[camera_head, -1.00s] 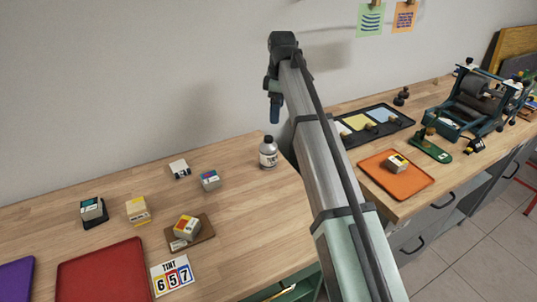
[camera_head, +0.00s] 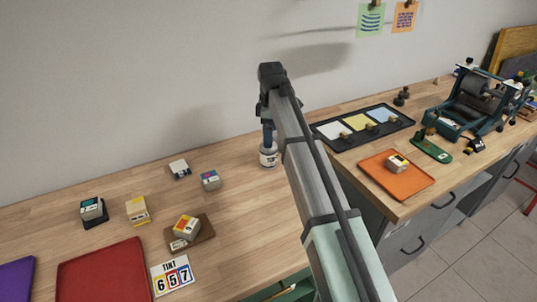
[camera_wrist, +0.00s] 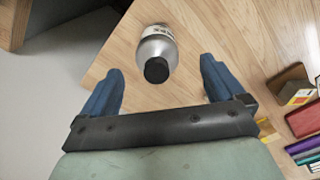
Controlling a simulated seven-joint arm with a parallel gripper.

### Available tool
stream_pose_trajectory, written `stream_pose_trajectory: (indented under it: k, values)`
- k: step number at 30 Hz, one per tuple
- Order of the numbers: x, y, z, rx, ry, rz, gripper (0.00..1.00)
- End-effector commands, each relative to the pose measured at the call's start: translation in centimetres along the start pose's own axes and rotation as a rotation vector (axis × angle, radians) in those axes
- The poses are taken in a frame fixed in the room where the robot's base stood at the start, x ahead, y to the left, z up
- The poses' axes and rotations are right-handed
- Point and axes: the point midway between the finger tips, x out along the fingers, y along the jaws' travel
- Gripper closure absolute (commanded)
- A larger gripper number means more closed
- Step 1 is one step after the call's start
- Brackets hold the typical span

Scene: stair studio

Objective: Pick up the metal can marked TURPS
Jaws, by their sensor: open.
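The metal can (camera_head: 268,158) is silver with a pale label and stands upright on the wooden bench. In the head view my gripper covers its top. In the wrist view the can (camera_wrist: 157,48) shows its black cap and silver shoulder, with only part of the label lettering in sight. My gripper (camera_wrist: 160,82) is open, with one blue finger on each side and the cap showing between them. In the head view my gripper (camera_head: 268,138) points down right above the can. I cannot tell whether a finger touches it.
Several small boxes (camera_head: 210,180) stand left of the can. A black tray (camera_head: 345,142) and an orange tray (camera_head: 405,186) are on the right bench. The wall is close behind.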

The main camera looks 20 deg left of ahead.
Motion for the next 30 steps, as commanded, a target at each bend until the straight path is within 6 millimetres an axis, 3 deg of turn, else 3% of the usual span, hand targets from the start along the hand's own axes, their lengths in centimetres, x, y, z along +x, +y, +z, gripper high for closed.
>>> stream_pose_trajectory:
  k: [13, 21, 30]
  values:
    - [4.6, 0.5, -0.8, 0.000, 0.000, -0.001, 0.04]
    - [5.0, 0.6, -0.8, 0.000, 0.000, 0.000, 0.04]
    - [5.0, 0.6, -0.8, 0.000, 0.000, 0.000, 0.31]
